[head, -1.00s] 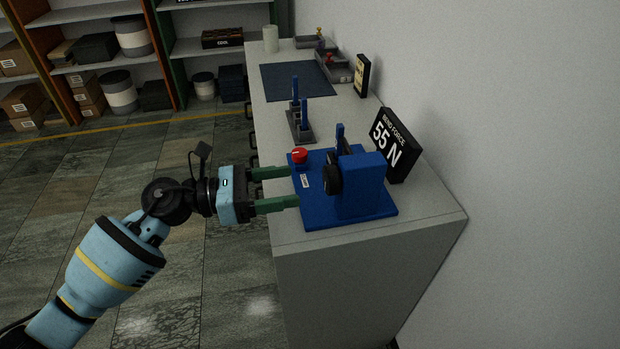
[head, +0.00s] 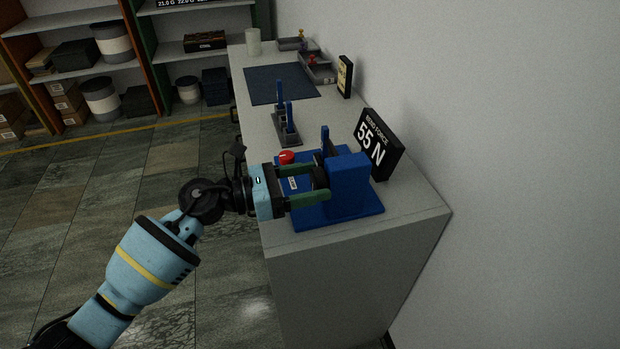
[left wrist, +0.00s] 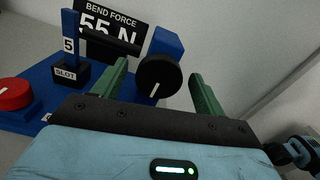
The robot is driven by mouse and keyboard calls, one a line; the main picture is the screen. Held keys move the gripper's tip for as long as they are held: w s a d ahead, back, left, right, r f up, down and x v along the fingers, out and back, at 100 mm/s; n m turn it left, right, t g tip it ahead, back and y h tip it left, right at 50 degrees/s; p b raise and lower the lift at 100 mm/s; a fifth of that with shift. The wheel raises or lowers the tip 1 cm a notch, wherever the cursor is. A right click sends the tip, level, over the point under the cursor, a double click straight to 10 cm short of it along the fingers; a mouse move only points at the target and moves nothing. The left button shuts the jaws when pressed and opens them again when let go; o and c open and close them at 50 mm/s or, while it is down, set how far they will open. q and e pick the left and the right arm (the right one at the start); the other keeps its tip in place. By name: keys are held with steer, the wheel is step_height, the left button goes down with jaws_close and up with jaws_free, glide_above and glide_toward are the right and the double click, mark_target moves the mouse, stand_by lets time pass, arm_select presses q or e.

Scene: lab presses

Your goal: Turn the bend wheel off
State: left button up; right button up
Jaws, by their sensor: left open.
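The bend wheel (left wrist: 160,74) is a black round knob with a short white mark near its lower edge. It sits on the front of the blue bend press (head: 348,185). My left gripper (head: 324,183) is open at the press, its two green fingers pointing at the wheel. In the left wrist view the wheel shows between the fingers, with gaps on both sides and no clear contact. In the head view the fingers partly hide the wheel. A sign (head: 378,144) behind the press reads "BEND FORCE 55 N". My right gripper is not in view.
A red knob (head: 287,157) is on the press base's left side. A post marked 5 on a block labelled SLOT (left wrist: 70,60) stands left of the wheel. A grey rack with blue posts (head: 286,130), a dark mat (head: 281,84) and trays (head: 318,72) lie farther back.

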arm_select(q)
steer(key=shift+d, duration=0.25)
steer(key=c, duration=1)
